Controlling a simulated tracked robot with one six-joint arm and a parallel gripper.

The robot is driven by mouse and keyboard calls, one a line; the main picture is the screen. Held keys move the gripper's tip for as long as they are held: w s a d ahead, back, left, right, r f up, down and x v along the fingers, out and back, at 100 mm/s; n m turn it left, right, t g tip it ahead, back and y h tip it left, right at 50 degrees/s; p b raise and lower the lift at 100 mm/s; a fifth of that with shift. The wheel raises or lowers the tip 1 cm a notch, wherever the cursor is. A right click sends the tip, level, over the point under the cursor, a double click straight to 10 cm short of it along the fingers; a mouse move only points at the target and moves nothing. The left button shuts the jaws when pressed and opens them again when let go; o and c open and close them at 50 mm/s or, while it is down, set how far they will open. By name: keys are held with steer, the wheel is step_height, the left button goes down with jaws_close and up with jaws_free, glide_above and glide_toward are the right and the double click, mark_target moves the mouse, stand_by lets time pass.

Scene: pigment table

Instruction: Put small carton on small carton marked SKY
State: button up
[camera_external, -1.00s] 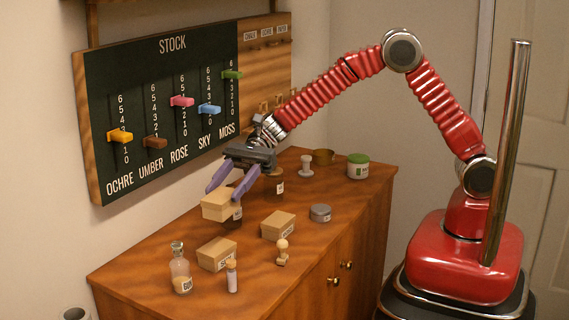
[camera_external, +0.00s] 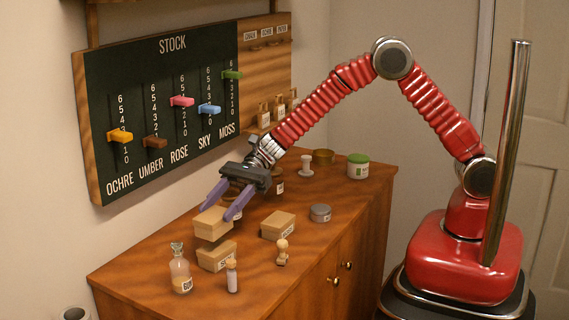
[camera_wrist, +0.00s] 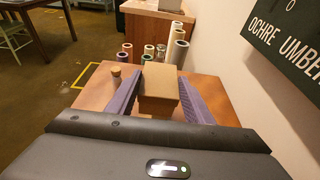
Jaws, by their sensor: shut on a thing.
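My gripper (camera_external: 226,208) is shut on a small tan carton (camera_external: 209,225), one purple finger on each side. The carton also shows between the fingers in the wrist view (camera_wrist: 160,84). It is held in the air, just above and slightly behind another small carton (camera_external: 216,256) on the table in the external view. That lower carton has a white label on its front, whose letters are too small to read surely. A third small carton (camera_external: 278,226) with a label stands to the right.
A corked glass bottle (camera_external: 181,270) and a small vial (camera_external: 232,276) stand in front of the lower carton. A wooden stamp (camera_external: 282,253) and a grey tin (camera_external: 320,213) stand to the right. The stock board (camera_external: 170,110) is on the wall behind.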

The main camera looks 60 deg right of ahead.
mark_target(221, 222)
steer(key=shift+f, duration=0.2)
steer(key=shift+f, duration=1.85)
steer(key=shift+f, duration=0.1)
steer(key=o, duration=1.2)
steer(key=v, duration=1.2)
steer(key=shift+s, duration=0.1)
